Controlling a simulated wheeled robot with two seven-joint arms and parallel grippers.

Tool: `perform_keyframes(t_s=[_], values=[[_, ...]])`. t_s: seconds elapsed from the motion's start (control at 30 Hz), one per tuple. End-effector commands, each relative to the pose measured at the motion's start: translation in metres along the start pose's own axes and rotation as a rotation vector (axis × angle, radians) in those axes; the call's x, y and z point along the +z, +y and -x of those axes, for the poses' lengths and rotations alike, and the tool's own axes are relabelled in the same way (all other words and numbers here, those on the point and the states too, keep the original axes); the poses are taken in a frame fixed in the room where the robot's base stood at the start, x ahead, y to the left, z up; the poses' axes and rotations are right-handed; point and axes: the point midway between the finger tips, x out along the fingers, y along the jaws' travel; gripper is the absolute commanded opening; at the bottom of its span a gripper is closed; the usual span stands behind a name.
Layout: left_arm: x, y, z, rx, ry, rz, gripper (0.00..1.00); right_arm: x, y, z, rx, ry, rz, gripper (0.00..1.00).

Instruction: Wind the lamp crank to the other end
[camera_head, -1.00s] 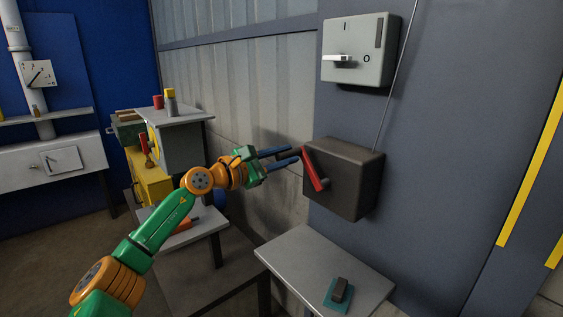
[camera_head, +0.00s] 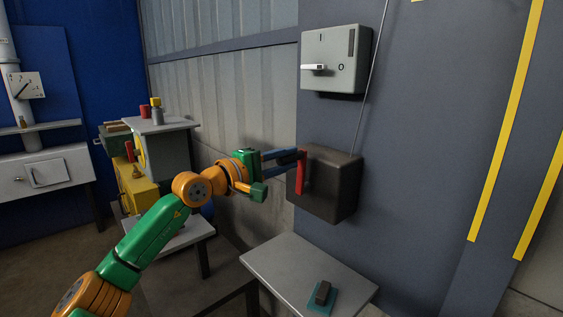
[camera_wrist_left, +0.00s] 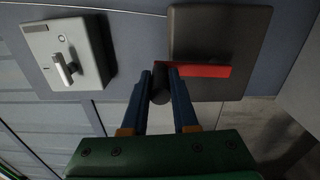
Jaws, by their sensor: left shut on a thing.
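The lamp crank is a red arm (camera_head: 301,176) on the front of a dark box (camera_head: 335,187) fixed to the grey wall. The red arm stands nearly upright in the head view. My left gripper (camera_head: 295,159) reaches in from the left at the upper end of the arm. In the left wrist view, the blue fingers (camera_wrist_left: 161,80) are shut around the crank's dark round handle (camera_wrist_left: 160,92). The red arm (camera_wrist_left: 205,71) runs right from there across the dark box (camera_wrist_left: 220,30). My right gripper is not in view.
A grey switch box (camera_head: 335,60) with a white lever hangs above the crank box. A thin cable (camera_head: 371,75) runs up the wall. A grey table (camera_head: 290,268) below carries a dark block on a teal pad (camera_head: 322,297). A cabinet (camera_head: 165,150) stands behind my arm.

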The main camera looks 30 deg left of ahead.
Motion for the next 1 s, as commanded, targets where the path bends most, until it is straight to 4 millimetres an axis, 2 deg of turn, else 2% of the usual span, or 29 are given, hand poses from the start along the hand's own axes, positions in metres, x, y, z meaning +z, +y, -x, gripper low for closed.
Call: perform_keyframes(t_s=[0.57,1.0], values=[[0.040,-0.029,-0.001,-0.007,-0.006,-0.518,0.00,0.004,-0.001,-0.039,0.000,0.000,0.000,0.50],[0.063,-0.060,0.000,-0.006,-0.007,-0.936,0.00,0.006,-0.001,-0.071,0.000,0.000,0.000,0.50]])
